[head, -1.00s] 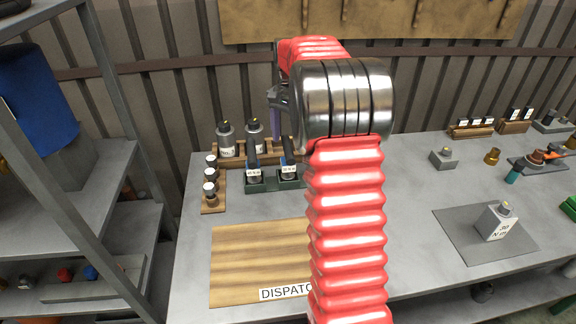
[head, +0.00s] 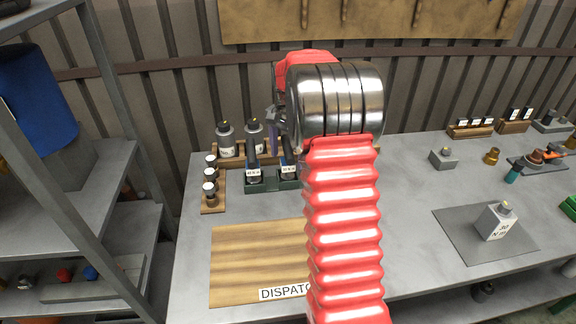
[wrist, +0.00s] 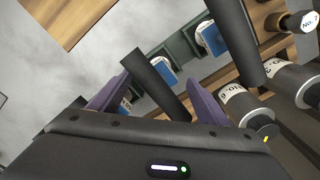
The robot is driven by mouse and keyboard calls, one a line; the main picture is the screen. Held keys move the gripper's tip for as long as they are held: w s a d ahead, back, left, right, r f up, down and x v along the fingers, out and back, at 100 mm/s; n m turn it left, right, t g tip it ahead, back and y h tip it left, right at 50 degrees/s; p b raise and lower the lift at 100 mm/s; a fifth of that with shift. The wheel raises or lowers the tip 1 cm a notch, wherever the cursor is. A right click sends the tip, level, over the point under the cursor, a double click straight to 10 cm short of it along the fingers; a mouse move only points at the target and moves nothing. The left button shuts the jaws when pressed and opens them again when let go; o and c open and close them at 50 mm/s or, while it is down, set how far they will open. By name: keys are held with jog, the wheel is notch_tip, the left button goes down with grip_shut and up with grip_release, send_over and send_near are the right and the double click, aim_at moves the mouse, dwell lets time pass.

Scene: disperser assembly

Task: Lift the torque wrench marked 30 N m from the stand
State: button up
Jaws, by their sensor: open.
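A dark green stand (head: 271,184) on the bench holds upright torque wrenches with black handles and white labels. A left wrench (head: 254,174) and a wrench to its right (head: 288,172) show in the head view; their labels are too small to read. My gripper (head: 272,135) is above the stand, partly hidden by my arm. In the wrist view my gripper (wrist: 158,80) is open, with a black wrench handle (wrist: 160,88) between its purple fingers, not clamped. Another handle (wrist: 235,40) stands to the right. I cannot tell which wrench is marked 30 N m.
Grey bottles (head: 226,140) stand in a wooden rack behind the stand. A wooden dispatch board (head: 255,255) lies in front. A block labelled 30 N m (head: 495,222) sits on a grey mat (head: 460,235) at right.

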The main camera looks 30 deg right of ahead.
jog(key=shift+c, duration=0.2)
dwell(0.3)
jog(key=shift+r, duration=0.1)
jog(key=c, duration=1.4)
